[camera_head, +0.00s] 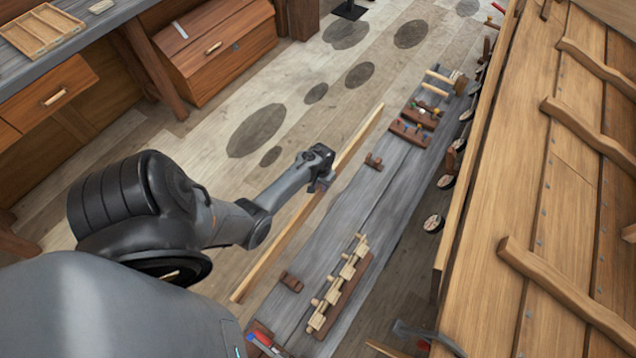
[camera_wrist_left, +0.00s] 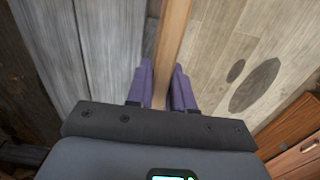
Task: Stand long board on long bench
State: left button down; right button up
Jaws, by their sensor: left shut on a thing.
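The long board (camera_head: 277,248) is a thin pale wooden plank. In the head view it runs diagonally along the left edge of the long bench (camera_head: 345,222), a grey plank bench. My left gripper (camera_head: 325,183) is shut on the board near its middle. In the left wrist view the board (camera_wrist_left: 174,38) passes between the purple fingers (camera_wrist_left: 161,88) of the left gripper. The board appears to be above the floor side of the bench edge; its exact height is unclear. Two small brown notched blocks (camera_head: 373,161) (camera_head: 291,282) stand on the bench near that edge. My right gripper is not in view.
A rack of wooden clamps (camera_head: 340,290) lies on the bench, with brown tool holders (camera_head: 412,128) at its far end. The clinker hull (camera_head: 540,180) rises to the right. A wooden chest (camera_head: 215,50) stands at the left back. Open floor lies left of the bench.

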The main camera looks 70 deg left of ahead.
pick_arm(q)
jog(key=shift+w+d+b, duration=1.05)
jog(key=shift+w+d, duration=1)
jog(key=shift+d, duration=0.8)
notch_tip(320, 180, down, 9)
jog(key=b, duration=0.8)
jog(key=shift+w+f, duration=0.1)
jog(key=shift+f, duration=0.1)
jog(key=shift+f, duration=0.2)
jog(key=c, duration=0.9)
grip_release()
jog(key=shift+r+p, duration=1.85)
jog(key=shift+r, duration=3.5)
